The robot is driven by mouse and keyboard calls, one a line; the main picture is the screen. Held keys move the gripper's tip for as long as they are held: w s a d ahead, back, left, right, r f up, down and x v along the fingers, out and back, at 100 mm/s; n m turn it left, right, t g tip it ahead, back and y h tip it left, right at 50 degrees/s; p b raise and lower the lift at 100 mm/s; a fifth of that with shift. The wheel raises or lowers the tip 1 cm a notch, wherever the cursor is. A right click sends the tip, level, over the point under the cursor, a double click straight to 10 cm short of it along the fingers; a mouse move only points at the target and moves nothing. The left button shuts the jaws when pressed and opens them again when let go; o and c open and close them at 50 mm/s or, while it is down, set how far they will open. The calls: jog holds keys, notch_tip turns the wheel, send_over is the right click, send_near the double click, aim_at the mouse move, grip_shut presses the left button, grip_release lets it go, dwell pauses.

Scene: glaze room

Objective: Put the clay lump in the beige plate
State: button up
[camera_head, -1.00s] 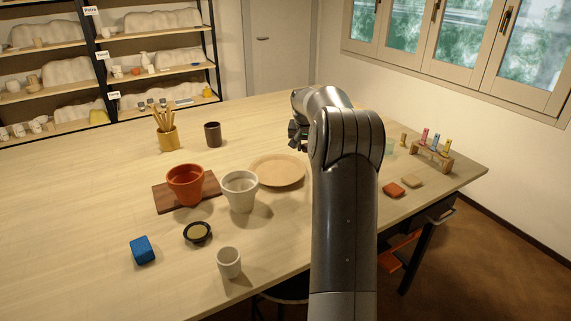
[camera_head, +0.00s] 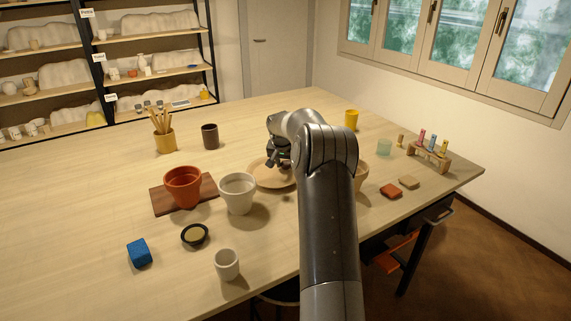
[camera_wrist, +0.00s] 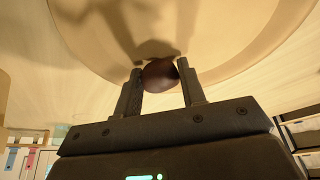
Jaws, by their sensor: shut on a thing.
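The clay lump (camera_wrist: 160,74) is a dark brown ball in the wrist view, between the two fingers of my gripper (camera_wrist: 162,84). My gripper is shut on it. The beige plate (camera_wrist: 245,50) fills much of the top of the wrist view, and the gripper's shadow falls on it. In the head view the plate (camera_head: 262,179) lies on the table behind the white pot. My gripper (camera_head: 283,164) is over the plate there. I cannot tell whether the lump touches the plate. In the head view the lump is hidden or too small to make out.
A white pot (camera_head: 237,194) stands close in front of the plate, with a terracotta pot (camera_head: 183,187) on a brown board to its left. A bowl (camera_head: 361,175) is partly hidden behind my arm. A yellow cup (camera_head: 351,119) stands farther back.

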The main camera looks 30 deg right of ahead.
jog(key=o, duration=1)
jog(key=shift+f, duration=0.1)
